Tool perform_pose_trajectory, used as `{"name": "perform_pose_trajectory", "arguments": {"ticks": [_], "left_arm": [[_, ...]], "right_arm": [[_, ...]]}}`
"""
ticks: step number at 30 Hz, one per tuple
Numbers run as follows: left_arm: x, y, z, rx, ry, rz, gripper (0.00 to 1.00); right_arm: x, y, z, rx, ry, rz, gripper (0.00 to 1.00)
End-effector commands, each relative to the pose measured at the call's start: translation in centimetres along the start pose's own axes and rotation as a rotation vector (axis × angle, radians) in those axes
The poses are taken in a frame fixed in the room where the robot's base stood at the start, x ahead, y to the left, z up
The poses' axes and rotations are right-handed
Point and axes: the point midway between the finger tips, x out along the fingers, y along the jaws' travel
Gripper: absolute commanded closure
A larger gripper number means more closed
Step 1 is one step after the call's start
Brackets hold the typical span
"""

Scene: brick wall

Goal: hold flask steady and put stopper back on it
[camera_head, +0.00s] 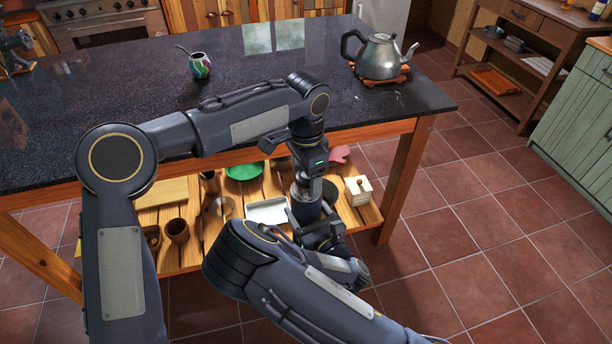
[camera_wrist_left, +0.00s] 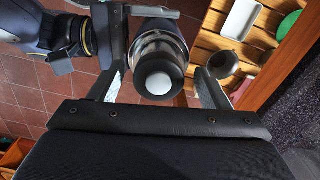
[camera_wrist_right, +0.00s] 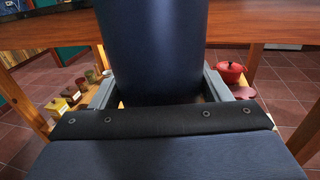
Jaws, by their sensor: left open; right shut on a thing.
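The dark blue flask (camera_head: 307,211) is upright in front of the table's edge, its body filling the middle of the right wrist view (camera_wrist_right: 152,45). My right gripper (camera_head: 322,238) is shut on its body. My left gripper (camera_head: 309,182) is above it, pointing down. In the left wrist view, a dark round piece with a pale disc, which looks like the stopper (camera_wrist_left: 159,84), is at the flask's silver top end. My left fingers (camera_wrist_left: 161,92) are open on either side of it, with gaps. I cannot tell whether it is fully seated.
The black table top holds a kettle (camera_head: 380,57) on a wooden trivet and a colourful cup (camera_head: 201,66). The slatted lower shelf behind the flask carries a white tray (camera_head: 267,211), a green bowl (camera_head: 245,171), and a white box (camera_head: 357,190). Tiled floor to the right is free.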

Motion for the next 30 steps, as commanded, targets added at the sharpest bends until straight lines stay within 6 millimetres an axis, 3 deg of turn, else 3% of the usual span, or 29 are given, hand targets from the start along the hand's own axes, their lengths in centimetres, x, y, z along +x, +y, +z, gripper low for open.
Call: {"name": "perform_pose_trajectory", "arguments": {"ticks": [9, 15, 21, 30], "left_arm": [[-6.6, 0.0, -0.1, -0.001, 0.005, -0.003, 0.29], [-9.9, -0.1, -0.1, 0.000, 0.005, -0.002, 0.29], [-11.1, -0.1, 0.0, 0.000, 0.001, 0.000, 0.29], [-11.2, -0.1, 0.0, 0.000, 0.001, 0.000, 0.29]], "right_arm": [[0.1, 0.0, 0.2, -0.001, -0.007, 0.001, 0.94], [0.1, 0.0, 0.2, -0.001, -0.007, 0.001, 0.94], [0.1, 0.0, 0.2, -0.001, -0.007, 0.001, 0.94], [0.1, 0.0, 0.2, -0.001, -0.007, 0.001, 0.94]]}}
